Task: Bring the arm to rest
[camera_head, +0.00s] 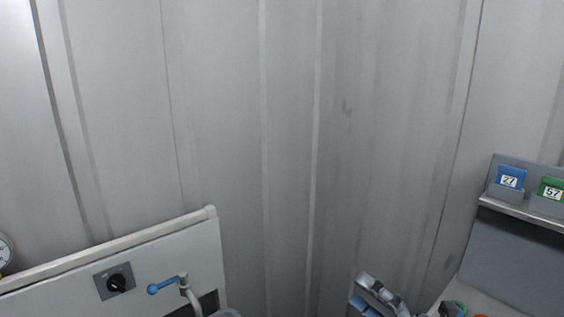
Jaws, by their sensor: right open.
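My right gripper (377,297) shows at the bottom edge in the head view, right of the middle. Only its upper part is in the picture; the rest is cut off by the frame. It is open, and I see nothing held in it. It stands in front of the grey wall, apart from the panel on the left and the shelf on the right. My left gripper is not in view.
A white panel (70,288) at lower left carries a black knob (117,283) and a blue-handled valve (165,286). A gauge (5,250) is at the left edge. A shelf (520,216) at right holds a blue tag 27 (510,178) and green tag 57 (552,189). Corrugated grey wall (290,130) fills the back.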

